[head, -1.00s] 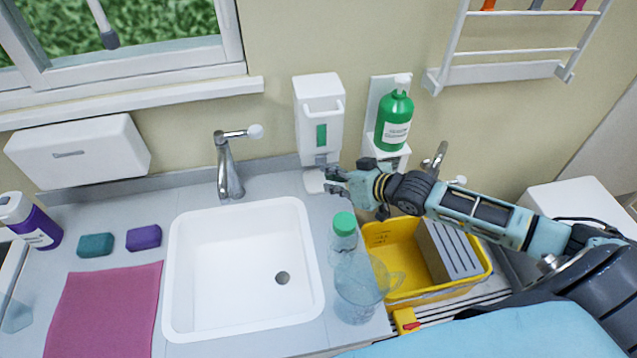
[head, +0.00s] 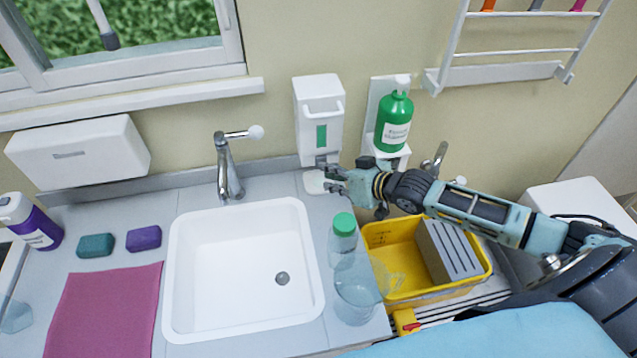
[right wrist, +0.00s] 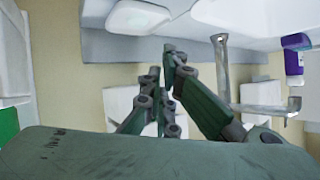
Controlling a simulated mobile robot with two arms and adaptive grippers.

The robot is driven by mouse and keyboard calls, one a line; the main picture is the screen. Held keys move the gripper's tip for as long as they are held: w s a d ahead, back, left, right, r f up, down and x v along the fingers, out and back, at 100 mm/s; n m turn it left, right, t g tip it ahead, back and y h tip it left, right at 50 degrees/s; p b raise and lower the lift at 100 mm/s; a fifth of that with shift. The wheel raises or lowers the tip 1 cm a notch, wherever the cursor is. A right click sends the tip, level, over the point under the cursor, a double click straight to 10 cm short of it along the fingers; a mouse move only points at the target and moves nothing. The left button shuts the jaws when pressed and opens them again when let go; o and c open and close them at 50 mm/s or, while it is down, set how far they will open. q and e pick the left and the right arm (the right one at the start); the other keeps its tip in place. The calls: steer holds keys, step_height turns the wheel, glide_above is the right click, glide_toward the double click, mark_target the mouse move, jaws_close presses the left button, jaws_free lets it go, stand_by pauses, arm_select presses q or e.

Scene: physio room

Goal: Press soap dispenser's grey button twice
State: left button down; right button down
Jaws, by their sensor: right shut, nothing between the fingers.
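The soap dispenser (head: 307,120) is a white wall unit with a green window, right of the tap in the head view. A small grey part (head: 321,159) shows at its lower end, just above my right gripper; whether this is the button is hard to tell. My right gripper (head: 330,180) is shut and empty, its fingertips close under the dispenser's lower end. I cannot tell whether they touch it. In the right wrist view the shut fingers (right wrist: 168,62) point up past a white box, partly hidden behind them. My left gripper is not in view.
A green bottle (head: 394,125) hangs on the wall right of the dispenser. A clear bottle with a green cap (head: 344,224) stands below my gripper, beside the yellow tub (head: 395,262). The sink (head: 185,270) and tap (head: 226,170) are to the left.

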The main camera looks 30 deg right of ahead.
steer(key=shift+s+a+p, duration=0.1)
steer(key=shift+s+p, duration=0.2)
steer(key=s+a+p, duration=0.1)
steer(key=s+p, duration=0.4)
steer(key=s, duration=0.1)
steer(key=shift+a, duration=0.25)
steer(key=shift+w, duration=0.1)
stand_by(1.8)
